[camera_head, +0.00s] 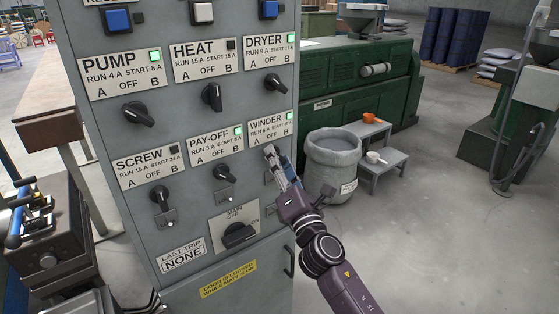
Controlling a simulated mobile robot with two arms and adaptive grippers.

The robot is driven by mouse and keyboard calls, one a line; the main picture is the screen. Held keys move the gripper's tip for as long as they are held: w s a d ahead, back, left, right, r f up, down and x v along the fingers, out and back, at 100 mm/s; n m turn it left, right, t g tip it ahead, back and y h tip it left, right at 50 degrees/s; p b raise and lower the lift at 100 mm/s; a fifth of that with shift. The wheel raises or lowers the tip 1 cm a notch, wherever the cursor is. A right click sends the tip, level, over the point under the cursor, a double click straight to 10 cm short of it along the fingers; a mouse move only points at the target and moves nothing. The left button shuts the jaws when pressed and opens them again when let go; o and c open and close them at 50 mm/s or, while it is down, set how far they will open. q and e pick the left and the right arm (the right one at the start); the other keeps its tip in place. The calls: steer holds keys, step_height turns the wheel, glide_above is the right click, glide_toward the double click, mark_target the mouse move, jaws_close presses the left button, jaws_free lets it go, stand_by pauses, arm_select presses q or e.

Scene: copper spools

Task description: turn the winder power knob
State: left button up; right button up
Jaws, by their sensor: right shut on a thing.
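The winder label plate (271,127) is on the right side of the grey control cabinet (195,160), with a lit green lamp (290,116) at its corner. My right gripper (271,156) is just below this plate, at the place of the winder knob. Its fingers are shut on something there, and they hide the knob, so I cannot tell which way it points. My right arm comes in from the lower right. My left gripper is not in view.
The pay-off knob (224,172) is close to the left of my gripper, and the dryer knob (275,83) is above it. The main switch (239,235) is below left. A grey bin (332,163) and a small step (378,160) stand right of the cabinet.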

steer(key=shift+a+r+m+g+h+p, duration=0.1)
steer(key=shift+m+g+h+p, duration=0.3)
steer(key=shift+m+p, duration=1.25)
steer(key=shift+d+m+g+h+p, duration=0.1)
steer(key=shift+m+g+h+p, duration=0.35)
steer(key=shift+m+p, duration=1.25)
steer(key=shift+a+r+m+g+h+p, duration=0.1)
steer(key=shift+m+g+h+p, duration=0.3)
steer(key=shift+m+p, duration=1.25)
steer(key=shift+p, duration=0.3)
steer(key=shift+f, duration=0.1)
steer(key=o, duration=1.2)
steer(key=shift+c, duration=0.2)
steer(key=v, duration=0.8)
